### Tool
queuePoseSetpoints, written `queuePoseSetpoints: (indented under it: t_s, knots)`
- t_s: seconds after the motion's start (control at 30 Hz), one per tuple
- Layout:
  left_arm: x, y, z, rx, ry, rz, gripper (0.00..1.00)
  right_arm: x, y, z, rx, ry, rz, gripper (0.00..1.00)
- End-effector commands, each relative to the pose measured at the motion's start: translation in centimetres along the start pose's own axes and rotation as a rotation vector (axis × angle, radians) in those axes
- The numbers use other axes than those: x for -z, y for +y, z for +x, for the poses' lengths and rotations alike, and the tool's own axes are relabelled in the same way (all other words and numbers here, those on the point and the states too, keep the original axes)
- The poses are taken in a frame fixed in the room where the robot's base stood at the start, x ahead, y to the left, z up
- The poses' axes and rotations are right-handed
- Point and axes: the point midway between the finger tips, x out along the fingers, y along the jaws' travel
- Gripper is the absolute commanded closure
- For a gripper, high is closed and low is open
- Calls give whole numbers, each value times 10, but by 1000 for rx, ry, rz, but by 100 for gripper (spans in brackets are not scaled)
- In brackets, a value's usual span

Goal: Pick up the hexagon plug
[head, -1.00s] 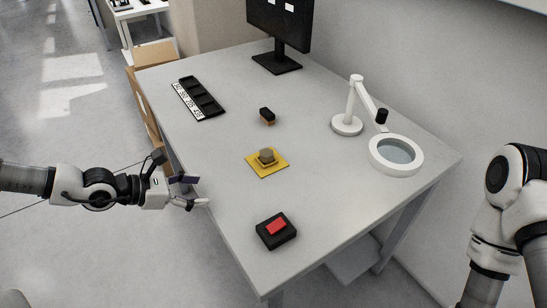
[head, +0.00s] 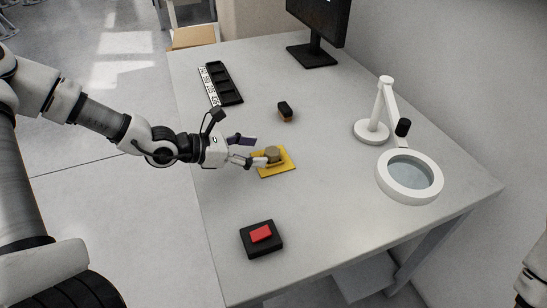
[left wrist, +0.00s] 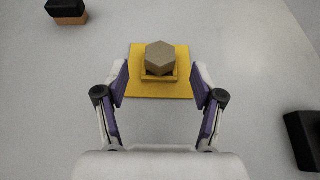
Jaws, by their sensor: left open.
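The hexagon plug (head: 272,154) is a grey-brown six-sided block. It sits in a raised holder on a yellow square plate (head: 284,168) on the table. In the left wrist view the plug (left wrist: 160,58) is centred ahead of the fingers, on the yellow plate (left wrist: 160,92). My left gripper (head: 254,152) is open at the left edge of the plate. In the left wrist view its two fingertips (left wrist: 160,82) are spread wide, either side of the plate's near half, with nothing between them touching the plug. My right gripper is not in view.
A black box with a red top (head: 262,238) lies nearer on the table. A black-and-brown block (head: 285,111), a black compartment tray (head: 226,86) and a monitor (head: 318,30) are farther back. A white magnifier lamp (head: 410,178) stands right. The table between is clear.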

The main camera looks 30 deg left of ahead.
Motion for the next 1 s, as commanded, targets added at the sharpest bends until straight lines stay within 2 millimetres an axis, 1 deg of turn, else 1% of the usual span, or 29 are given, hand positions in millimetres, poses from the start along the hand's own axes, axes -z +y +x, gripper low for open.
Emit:
queuePoseSetpoints:
  t_s: [0.03, 0.2, 0.27, 0.37, 0.53, 0.57, 0.6, 0.67, 0.7, 0.73, 0.77, 1.0]
  knots:
    - [4, -1, 8, 4, 7, 6, 32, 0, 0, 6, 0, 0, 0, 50]
    - [3, -1, 32, 3, 8, 5, 32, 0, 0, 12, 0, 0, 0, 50]
    - [2, 0, 38, 2, 6, 4, 32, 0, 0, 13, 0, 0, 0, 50]
    - [1, 0, 43, 1, 2, 2, 32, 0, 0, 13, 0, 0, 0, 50]
    - [0, 0, 43, 0, 0, 1, 32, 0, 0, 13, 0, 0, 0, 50]
    - [0, 0, 43, 0, 0, 1, 36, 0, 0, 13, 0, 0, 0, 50]
    - [0, 0, 43, 1, 0, 1, 50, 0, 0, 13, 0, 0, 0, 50]
    - [0, 0, 43, 1, 0, 1, 71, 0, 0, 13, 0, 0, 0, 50]
    - [0, 0, 43, 1, 0, 1, 85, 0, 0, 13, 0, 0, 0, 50]
    - [0, 0, 43, 1, 0, 1, 96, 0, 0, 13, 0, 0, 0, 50]
    - [0, 0, 43, 1, 1, 1, 100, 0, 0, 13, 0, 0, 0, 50]
    - [0, 0, 42, 0, 0, 1, 100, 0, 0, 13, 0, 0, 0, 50]
